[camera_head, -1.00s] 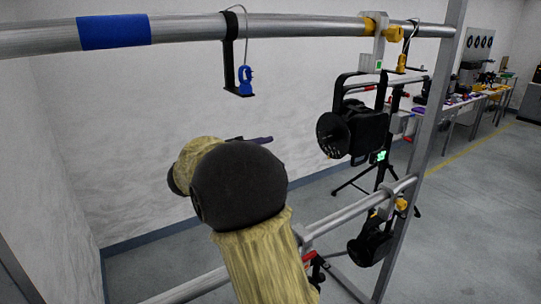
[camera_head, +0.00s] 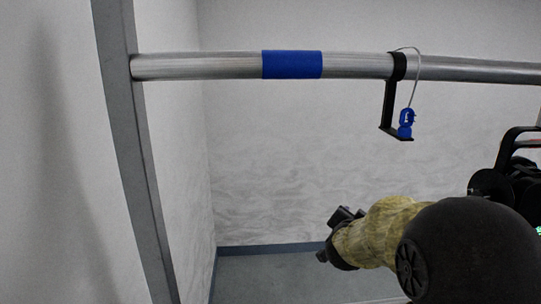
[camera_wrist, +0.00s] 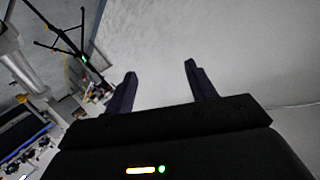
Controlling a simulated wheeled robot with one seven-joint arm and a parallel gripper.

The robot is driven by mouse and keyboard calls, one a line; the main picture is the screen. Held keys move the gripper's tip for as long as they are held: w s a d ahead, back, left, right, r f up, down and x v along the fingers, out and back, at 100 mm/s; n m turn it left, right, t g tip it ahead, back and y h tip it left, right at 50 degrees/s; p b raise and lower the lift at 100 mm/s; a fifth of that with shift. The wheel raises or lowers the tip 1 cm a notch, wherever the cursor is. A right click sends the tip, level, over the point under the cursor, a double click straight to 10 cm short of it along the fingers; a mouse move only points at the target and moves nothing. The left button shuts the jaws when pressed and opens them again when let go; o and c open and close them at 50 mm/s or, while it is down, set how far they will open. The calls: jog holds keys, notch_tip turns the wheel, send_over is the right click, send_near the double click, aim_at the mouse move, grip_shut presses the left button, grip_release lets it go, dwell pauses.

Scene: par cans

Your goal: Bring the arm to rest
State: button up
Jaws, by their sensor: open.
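My gripper (camera_wrist: 160,82) shows in the wrist view with its two dark fingers spread apart and nothing between them. It faces a pale wall. In the head view my arm reaches in from the lower right, bent, with its wrist end pointing left below the rail. The fingers cannot be made out clearly in the head view.
A horizontal metal rail (camera_head: 200,66) with a blue band (camera_head: 291,64) crosses above my arm. A black bracket (camera_head: 390,105) with a blue clip (camera_head: 406,123) hangs from it. A post (camera_head: 130,150) stands left; a black lamp (camera_head: 515,185) is at right. A tripod stand (camera_wrist: 72,42) shows in the wrist view.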

jog(key=s+a+f+n+g+y, duration=0.5)
jog(key=s+a+f+n+y, duration=0.15)
jog(key=s+f, duration=0.45)
jog(key=s+f+n+g, duration=0.1)
jog(key=s+f+g, duration=0.2)
jog(key=s, duration=0.4)
jog(key=s+f+n+g, duration=0.2)
jog(key=s+f, duration=0.1)
jog(key=s, duration=0.4)
jog(key=shift+s+g, duration=0.15)
jog(key=shift+g, duration=0.25)
jog(key=shift+a+n+h, duration=0.1)
jog(key=shift+n+h, duration=0.15)
